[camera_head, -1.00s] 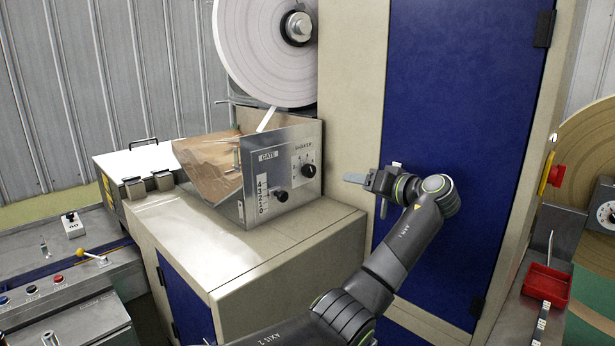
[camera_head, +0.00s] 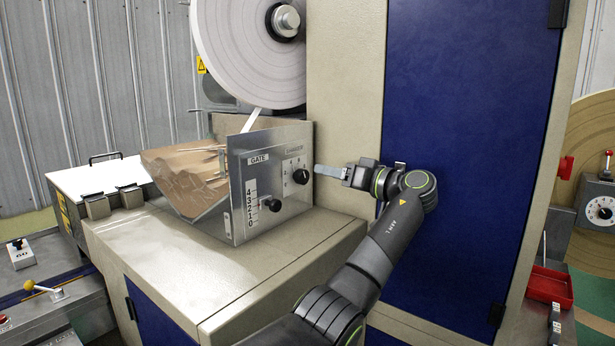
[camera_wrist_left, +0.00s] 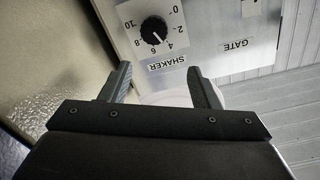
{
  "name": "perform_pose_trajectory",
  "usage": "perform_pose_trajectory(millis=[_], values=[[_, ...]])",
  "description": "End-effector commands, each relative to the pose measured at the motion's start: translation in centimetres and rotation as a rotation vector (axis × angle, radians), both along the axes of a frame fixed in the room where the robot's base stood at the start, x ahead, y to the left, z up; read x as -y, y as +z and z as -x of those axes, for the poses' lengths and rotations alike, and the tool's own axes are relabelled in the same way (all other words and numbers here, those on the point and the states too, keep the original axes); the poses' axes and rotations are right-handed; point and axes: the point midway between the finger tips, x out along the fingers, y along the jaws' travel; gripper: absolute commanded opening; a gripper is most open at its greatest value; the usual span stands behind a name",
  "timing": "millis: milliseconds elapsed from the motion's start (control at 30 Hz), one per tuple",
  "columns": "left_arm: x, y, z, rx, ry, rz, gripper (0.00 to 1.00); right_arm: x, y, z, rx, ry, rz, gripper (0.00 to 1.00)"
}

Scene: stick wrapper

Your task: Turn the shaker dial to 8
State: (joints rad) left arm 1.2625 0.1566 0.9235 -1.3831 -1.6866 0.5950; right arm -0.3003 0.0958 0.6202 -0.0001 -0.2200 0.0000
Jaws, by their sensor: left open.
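The shaker dial (camera_head: 301,176) is a round black knob on the upright metal panel (camera_head: 240,205), right of the gate knob (camera_head: 271,204). In the left wrist view the dial (camera_wrist_left: 153,29) sits inside a ring of numbers from 0 to 10. My right gripper is not in view.
A large white roll (camera_head: 250,50) hangs above the panel. A hopper of brown material (camera_head: 185,178) lies behind the panel. A blue cabinet door (camera_head: 470,150) stands behind my left arm. The beige top (camera_head: 290,245) before the panel is clear.

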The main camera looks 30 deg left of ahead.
Motion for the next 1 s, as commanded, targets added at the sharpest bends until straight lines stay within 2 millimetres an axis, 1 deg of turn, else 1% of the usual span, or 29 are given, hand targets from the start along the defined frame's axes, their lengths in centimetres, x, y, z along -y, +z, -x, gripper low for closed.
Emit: perform_pose_trajectory(millis=[33,100,167,200,300,400,500,633,900,967,1000], values=[[0.0,-1.0,0.0,-0.004,-0.001,0.001,0.56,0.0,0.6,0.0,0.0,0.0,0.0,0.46],[0.0,-2.6,0.0,-0.004,-0.001,0.001,0.56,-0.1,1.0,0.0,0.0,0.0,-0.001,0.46],[-1.4,-2.2,0.0,0.0,0.004,-0.002,0.56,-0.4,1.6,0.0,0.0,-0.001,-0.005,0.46],[-2.3,-2.2,-0.1,0.0,0.005,-0.002,0.56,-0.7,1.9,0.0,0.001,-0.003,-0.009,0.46],[-4.2,-2.2,-0.3,0.0,0.004,-0.002,0.56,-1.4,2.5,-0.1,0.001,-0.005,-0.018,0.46],[-5.7,-2.3,-0.5,-0.001,0.002,-0.001,0.56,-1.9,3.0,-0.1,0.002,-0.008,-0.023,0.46],[-6.7,-2.4,-0.6,0.0,0.001,0.0,0.56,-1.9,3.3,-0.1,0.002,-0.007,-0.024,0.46],[-7.4,-2.5,-0.7,0.001,-0.001,0.0,0.56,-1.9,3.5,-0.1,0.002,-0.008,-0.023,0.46],[-7.5,-2.6,-0.8,0.001,-0.001,0.0,0.56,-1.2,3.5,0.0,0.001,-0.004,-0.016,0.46],[-7.5,-2.6,-0.8,0.001,-0.001,0.0,0.49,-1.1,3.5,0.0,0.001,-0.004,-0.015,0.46],[-7.5,-2.6,-0.8,0.001,-0.001,0.0,0.44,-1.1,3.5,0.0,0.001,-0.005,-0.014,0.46]])
